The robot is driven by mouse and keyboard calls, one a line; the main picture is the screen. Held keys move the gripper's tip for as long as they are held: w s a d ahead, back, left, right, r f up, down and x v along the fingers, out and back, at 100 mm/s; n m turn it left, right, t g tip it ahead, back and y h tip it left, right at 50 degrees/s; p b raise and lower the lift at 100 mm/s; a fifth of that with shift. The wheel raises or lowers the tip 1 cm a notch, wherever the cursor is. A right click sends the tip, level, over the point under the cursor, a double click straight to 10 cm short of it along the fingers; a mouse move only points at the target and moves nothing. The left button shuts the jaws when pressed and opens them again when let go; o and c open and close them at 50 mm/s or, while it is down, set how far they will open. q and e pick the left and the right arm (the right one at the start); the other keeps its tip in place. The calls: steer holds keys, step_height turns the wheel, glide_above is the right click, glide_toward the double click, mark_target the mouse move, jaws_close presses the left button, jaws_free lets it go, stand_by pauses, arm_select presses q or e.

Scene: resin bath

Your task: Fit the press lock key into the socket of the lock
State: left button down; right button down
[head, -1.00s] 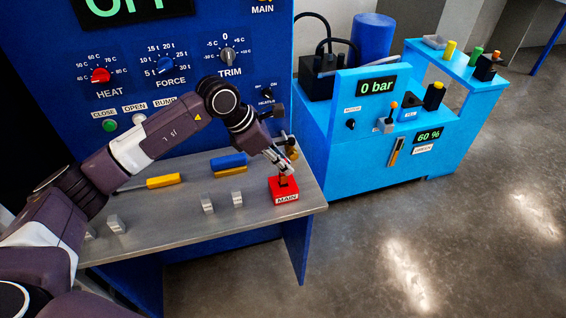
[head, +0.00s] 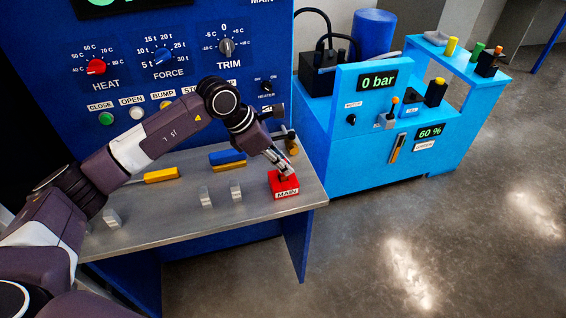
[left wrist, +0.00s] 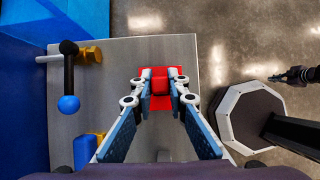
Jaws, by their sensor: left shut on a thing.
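A red block (head: 284,186) labelled MAIN sits near the right front corner of the grey table. My left gripper (head: 288,174) is just over it, pointing down. In the left wrist view, the fingertips of my left gripper (left wrist: 160,76) are closed on a small upright piece, the press lock key (left wrist: 160,84), at the middle of the red block (left wrist: 160,103). The fingers hide most of the key, so I cannot tell how deep it sits. A dark gripper, seemingly my right one (left wrist: 290,75), shows at the right edge of the left wrist view, too small to read.
The grey table (head: 160,230) carries a yellow-handled tool (head: 162,174), a blue-and-yellow pair of bars (head: 228,158) and several small grey brackets (head: 207,197). A lever with a blue ball (left wrist: 68,104) stands beside the gripper. The blue control panel (head: 190,85) rises behind.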

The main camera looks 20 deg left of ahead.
arm_select(q)
steer(key=shift+f, duration=0.25)
steer(key=c, duration=1.8)
jaws_free()
steer(key=shift+a+r, duration=0.2)
steer(key=shift+r, duration=0.15)
steer(key=v, duration=1.1)
steer(key=shift+s+r, duration=0.1)
steer(key=shift+s, duration=0.05)
step_height(320, 180, up, 12)
steer(key=p, duration=0.7)
steer(key=shift+p, duration=0.4)
